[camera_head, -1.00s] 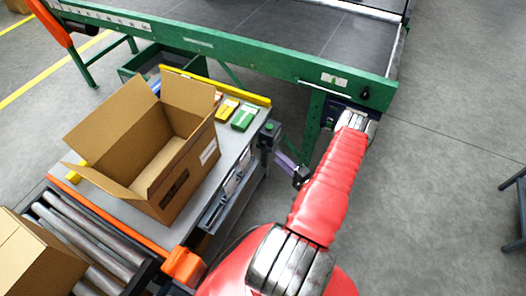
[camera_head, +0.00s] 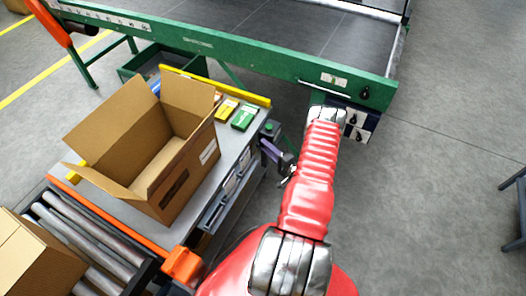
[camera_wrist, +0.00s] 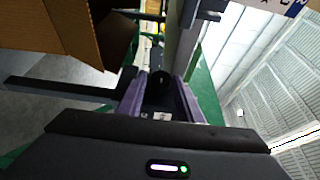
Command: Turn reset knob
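A dark control panel (camera_head: 361,124) with black knobs hangs under the right end of the green machine. One knob (camera_head: 352,118) shows on its upper part and another lower down. A further black knob (camera_head: 365,93) sits on the green beam above. I cannot tell which is the reset knob. My gripper (camera_head: 270,149) is beside the right corner of the worktable, left of my red arm and apart from the panel. In the wrist view its purple fingers (camera_wrist: 160,88) stand apart, with a dark round shape visible between them that I cannot identify.
An open carton (camera_head: 150,140) stands on the worktable (camera_head: 112,205), with yellow and green packs behind it. A small box with a green top (camera_head: 268,128) is at the table corner, close to my gripper. Rollers (camera_head: 85,245) lie front left.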

